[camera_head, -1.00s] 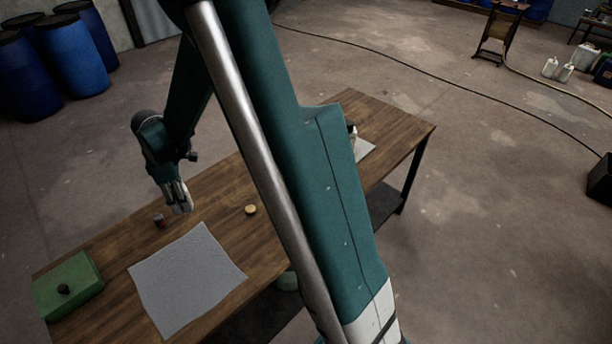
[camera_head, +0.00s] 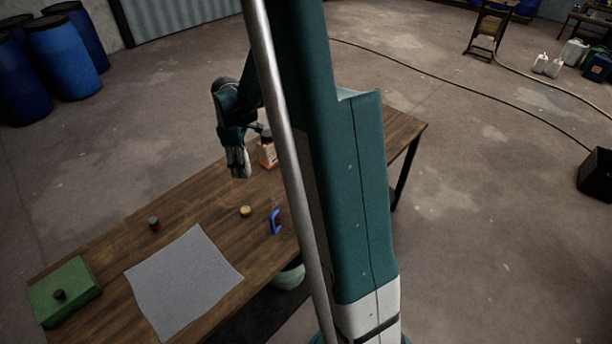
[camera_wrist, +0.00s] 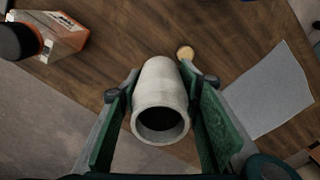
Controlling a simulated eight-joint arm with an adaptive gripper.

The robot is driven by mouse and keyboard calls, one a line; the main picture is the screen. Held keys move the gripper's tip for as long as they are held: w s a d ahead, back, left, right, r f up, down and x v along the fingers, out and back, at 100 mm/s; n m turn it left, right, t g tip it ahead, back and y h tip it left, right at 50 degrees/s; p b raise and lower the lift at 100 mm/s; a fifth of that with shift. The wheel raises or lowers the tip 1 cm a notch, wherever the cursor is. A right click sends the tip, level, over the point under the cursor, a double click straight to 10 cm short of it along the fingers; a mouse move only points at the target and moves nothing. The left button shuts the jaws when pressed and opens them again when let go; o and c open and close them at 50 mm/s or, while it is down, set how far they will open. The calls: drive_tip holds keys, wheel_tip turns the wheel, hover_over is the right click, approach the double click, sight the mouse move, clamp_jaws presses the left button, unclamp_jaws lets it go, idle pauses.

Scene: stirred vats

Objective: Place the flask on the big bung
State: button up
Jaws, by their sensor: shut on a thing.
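My gripper (camera_wrist: 160,105) is shut on a pale grey, hollow, tapered vessel, which looks like the flask (camera_wrist: 162,85). Its open dark mouth faces the wrist camera, with a green finger on either side. In the head view my gripper (camera_head: 239,172) hangs above the table's far side. A small round tan piece (camera_head: 246,211) lies on the table, below and apart from the gripper; it also shows beyond the flask in the wrist view (camera_wrist: 185,53). A small dark reddish cylinder (camera_head: 154,223) stands farther left. I cannot tell which of these is the big bung.
An orange-and-white bottle (camera_head: 267,154) with a dark cap stands close to my gripper's right. A blue curved object (camera_head: 276,222) is right of the tan piece. A grey cloth (camera_head: 184,285) and a green box with a dark knob (camera_head: 65,290) occupy the wooden table's (camera_head: 110,245) left.

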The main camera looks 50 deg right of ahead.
drive_tip(key=s+d+m, duration=0.1)
drive_tip(key=s+d, duration=0.3)
drive_tip(key=d, duration=0.3)
drive_tip(key=s+d+r+m, duration=0.1)
drive_tip(key=s+d, duration=0.3)
drive_tip(key=d, duration=0.3)
drive_tip(key=s+d+m+p, duration=0.1)
drive_tip(key=s+d+m, duration=0.1)
drive_tip(key=s+d, duration=0.2)
drive_tip(key=d, duration=0.3)
drive_tip(key=shift+r, duration=0.4)
drive_tip(key=shift+f+b, duration=0.3)
drive_tip(key=shift+f, duration=2.85)
drive_tip(key=shift+f, duration=1.85)
drive_tip(key=shift+f+b, duration=0.2)
drive_tip(key=shift+b, duration=0.2)
drive_tip(key=o, duration=0.8)
drive_tip(key=shift+o, duration=0.2)
drive_tip(key=shift+r, duration=0.15)
